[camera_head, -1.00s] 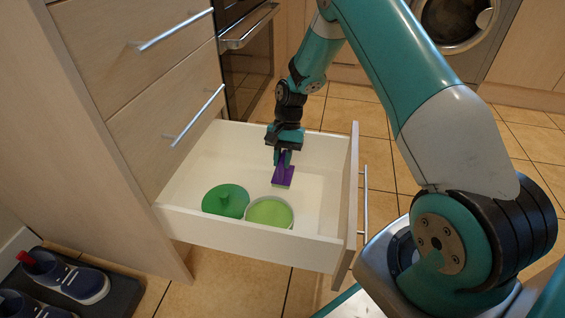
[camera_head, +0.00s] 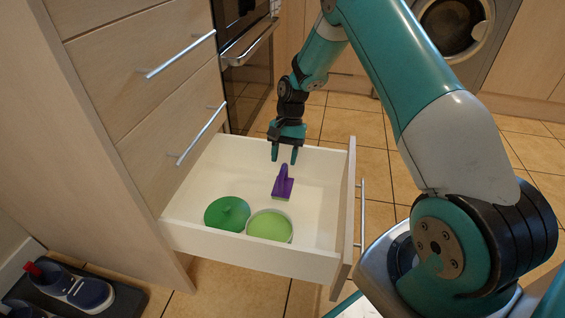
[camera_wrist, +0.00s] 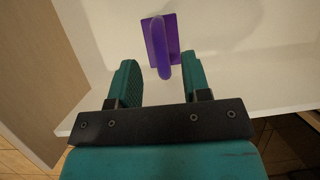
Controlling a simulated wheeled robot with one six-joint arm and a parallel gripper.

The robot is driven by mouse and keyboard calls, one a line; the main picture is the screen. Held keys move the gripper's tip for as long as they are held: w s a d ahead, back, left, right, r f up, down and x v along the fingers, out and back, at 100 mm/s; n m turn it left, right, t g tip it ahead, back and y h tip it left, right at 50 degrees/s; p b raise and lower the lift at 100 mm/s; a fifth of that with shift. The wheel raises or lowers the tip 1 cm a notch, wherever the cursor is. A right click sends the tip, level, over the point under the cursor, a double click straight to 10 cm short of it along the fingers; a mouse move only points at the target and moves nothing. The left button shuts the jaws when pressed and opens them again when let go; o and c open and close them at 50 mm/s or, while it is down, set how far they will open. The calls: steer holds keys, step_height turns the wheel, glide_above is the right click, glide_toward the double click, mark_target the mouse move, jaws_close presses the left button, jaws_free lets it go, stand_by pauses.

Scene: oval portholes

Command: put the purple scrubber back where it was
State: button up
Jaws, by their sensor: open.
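My gripper (camera_head: 284,158) is open and empty, a little above the scrubber and pointing down. It also shows in the wrist view (camera_wrist: 160,80) with a gap between its two teal fingers.
Shut drawers with bar handles (camera_head: 180,65) rise at the left. Shoes (camera_head: 75,285) lie on a dark tray at lower left.

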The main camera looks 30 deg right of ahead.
steer(key=p+v, duration=0.3)
steer(key=v, duration=0.4)
steer(key=s+a+r+n+t, duration=0.1)
steer(key=s+a+r+n, duration=0.35)
steer(key=a+r, duration=0.55)
steer(key=s+a+r+n+t, duration=0.1)
steer(key=s+a+r+n, duration=0.65)
steer(key=s+r, duration=0.45)
steer(key=s+a+n, duration=0.1)
steer(key=s+n, duration=0.1)
steer(key=s, duration=0.4)
steer(key=s+a+r+n, duration=0.1)
steer(key=s+a+n, duration=0.1)
steer(key=s, duration=0.4)
steer(key=shift+s+a+r+t+y, duration=0.25)
steer(key=shift+r+t+y, duration=0.05)
steer(key=shift+t, duration=0.1)
